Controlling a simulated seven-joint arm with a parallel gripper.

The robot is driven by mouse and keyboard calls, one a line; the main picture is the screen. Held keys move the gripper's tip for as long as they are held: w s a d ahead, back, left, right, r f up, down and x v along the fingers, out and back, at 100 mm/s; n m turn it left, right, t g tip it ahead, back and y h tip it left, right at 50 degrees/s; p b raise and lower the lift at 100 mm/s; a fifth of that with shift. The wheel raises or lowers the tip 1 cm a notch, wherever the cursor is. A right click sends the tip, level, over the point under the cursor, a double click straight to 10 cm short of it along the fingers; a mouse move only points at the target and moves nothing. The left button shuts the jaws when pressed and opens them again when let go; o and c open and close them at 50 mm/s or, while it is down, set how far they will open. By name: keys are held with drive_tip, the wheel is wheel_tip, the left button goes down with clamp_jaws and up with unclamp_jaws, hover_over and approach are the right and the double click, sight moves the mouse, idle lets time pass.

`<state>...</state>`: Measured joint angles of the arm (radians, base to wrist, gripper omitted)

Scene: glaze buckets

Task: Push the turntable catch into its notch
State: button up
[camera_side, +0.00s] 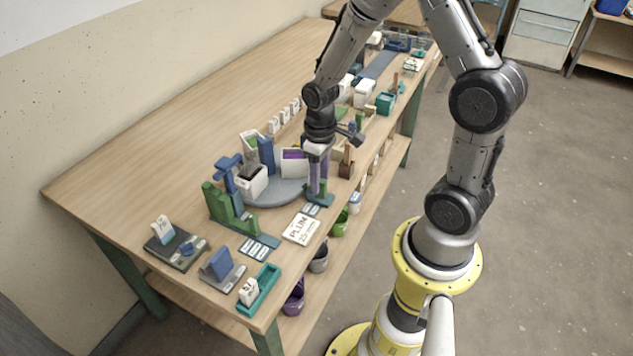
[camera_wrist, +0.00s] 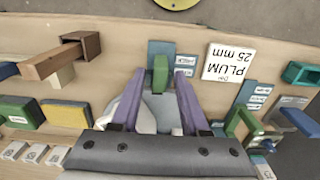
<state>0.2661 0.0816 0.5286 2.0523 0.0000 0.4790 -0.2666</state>
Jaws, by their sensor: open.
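The grey round turntable (camera_side: 275,194) sits near the front edge of the bench, with white containers on it. At its front right a small green upright block (camera_side: 323,188), apparently the catch, stands on a blue base plate. In the wrist view the green block (camera_wrist: 160,72) lies between the tips of my open purple fingers, with a gap visible on each side. My gripper (camera_side: 316,188) points down beside the turntable rim. The turntable in the wrist view (camera_wrist: 163,112) is mostly hidden by my fingers and the gripper body. I cannot make out the notch.
A "PLUM 25 mm" card (camera_side: 301,229) lies in front of the turntable. A green and blue fixture (camera_side: 228,205) stands to its left. A brown wooden block (camera_side: 347,162) stands close to the right. Buckets (camera_side: 293,297) sit on the shelf below.

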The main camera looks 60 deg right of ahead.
clamp_jaws()
drive_tip(key=shift+w, duration=0.95)
drive_tip(key=shift+o, duration=0.2)
unclamp_jaws()
drive_tip(key=shift+r, duration=0.1)
